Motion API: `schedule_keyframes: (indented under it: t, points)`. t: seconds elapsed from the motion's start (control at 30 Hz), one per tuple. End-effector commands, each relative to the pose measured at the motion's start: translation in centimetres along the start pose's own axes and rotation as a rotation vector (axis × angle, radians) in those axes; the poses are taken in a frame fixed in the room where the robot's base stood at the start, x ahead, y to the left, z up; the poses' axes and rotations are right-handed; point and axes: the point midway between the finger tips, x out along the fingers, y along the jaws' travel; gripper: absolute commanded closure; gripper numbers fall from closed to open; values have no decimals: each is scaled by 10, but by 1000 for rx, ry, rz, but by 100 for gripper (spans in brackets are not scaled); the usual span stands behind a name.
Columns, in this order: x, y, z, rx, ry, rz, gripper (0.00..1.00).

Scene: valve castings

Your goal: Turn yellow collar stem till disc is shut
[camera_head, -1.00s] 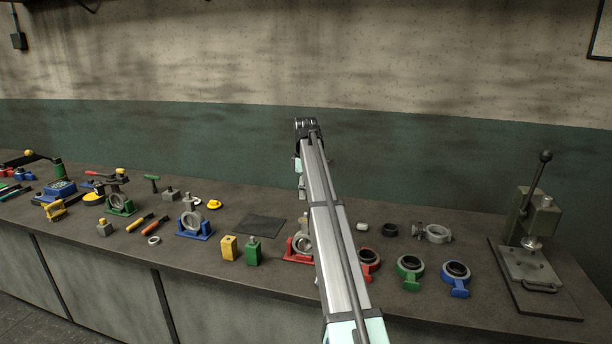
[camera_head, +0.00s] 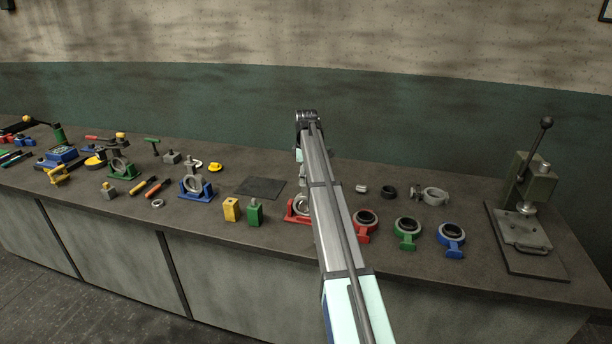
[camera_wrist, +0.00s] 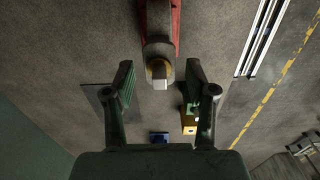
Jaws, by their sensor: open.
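My gripper (camera_wrist: 160,72) is open, with one finger on each side of the stem and visible gaps between. I cannot tell the exact height of the fingers over the collar. In the head view the red-stand valve (camera_head: 297,212) is partly hidden behind my arm, and my gripper is hidden there. The disc's position cannot be made out.
A yellow block (camera_head: 231,209) and a green block (camera_head: 254,213) stand left of the red valve, before a dark mat (camera_head: 260,188). A blue-stand valve (camera_head: 196,187) is farther left. Red, green (camera_head: 407,233) and blue ring castings (camera_head: 452,239) and a press (camera_head: 525,215) are right.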

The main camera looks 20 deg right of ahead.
Motion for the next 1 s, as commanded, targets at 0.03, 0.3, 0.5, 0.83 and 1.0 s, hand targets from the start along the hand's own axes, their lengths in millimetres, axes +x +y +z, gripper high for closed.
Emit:
schedule_keyframes:
  t: [0.03, 0.3, 0.5, 0.83, 1.0]
  points:
    - [0, 0, 0, 0, 0, 0, 47]
    - [0, 0, 0, 0, 0, 0, 100]
    - [0, 0, 0, 2, 0, 0, 100]
    - [-2, 0, 0, 235, 0, 0, 100]
    - [-1, 0, 0, 265, 0, 0, 100]
